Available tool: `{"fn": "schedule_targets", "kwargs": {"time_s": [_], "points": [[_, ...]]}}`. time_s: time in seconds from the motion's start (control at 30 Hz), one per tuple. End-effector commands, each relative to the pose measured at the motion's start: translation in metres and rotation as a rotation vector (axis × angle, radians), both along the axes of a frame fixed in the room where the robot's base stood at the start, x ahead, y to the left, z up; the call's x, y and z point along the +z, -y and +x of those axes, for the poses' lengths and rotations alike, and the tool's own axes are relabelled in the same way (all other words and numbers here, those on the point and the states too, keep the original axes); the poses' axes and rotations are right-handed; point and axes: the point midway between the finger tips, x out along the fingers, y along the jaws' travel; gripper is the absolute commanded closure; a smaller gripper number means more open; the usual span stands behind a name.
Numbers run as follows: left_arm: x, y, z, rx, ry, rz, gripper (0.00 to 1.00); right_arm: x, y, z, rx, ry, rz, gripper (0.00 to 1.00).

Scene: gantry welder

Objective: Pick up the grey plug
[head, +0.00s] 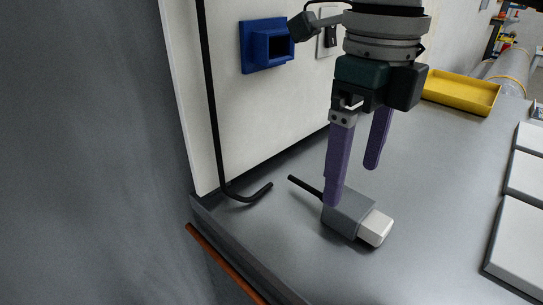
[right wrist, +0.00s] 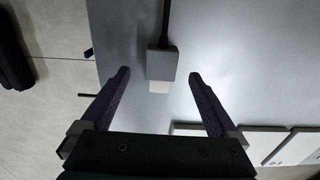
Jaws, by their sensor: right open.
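The grey plug (head: 350,213) lies on the grey bench top, with a white block-shaped end (head: 376,228) towards the front right and a black cable stub at its back left. My right gripper (head: 353,186) is open, its two purple fingers pointing down over the plug. In the head view one finger overlaps the plug's back part and the other is behind it. In the right wrist view the plug (right wrist: 162,64) lies between the lines of the open fingers (right wrist: 158,76), just beyond the tips, touching neither as far as I can see. My left gripper is not in view.
A white panel (head: 275,110) stands behind the bench, with a blue socket (head: 267,46) on it. A black cable (head: 213,100) hangs down it and bends onto the bench. A yellow tray (head: 462,92) is at the back right. White plates (head: 519,235) lie at the right edge.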

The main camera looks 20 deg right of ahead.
Motion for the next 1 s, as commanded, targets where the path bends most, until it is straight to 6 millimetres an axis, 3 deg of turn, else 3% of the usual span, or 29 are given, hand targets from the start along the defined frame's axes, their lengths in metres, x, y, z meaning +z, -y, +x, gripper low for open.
{"fn": "schedule_targets", "kwargs": {"time_s": [0.17,0.43,0.73,1.0], "points": [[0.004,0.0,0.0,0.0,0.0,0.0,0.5,-0.015,0.001,-0.002,0.002,-0.003,0.001,0.05],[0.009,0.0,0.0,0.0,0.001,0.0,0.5,-0.056,0.005,-0.005,0.003,-0.002,0.003,0.05],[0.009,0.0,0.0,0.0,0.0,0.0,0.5,-0.061,0.005,-0.004,0.004,0.0,0.004,0.05],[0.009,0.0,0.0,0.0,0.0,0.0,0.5,-0.061,0.005,-0.004,0.004,0.0,0.004,0.35]]}}
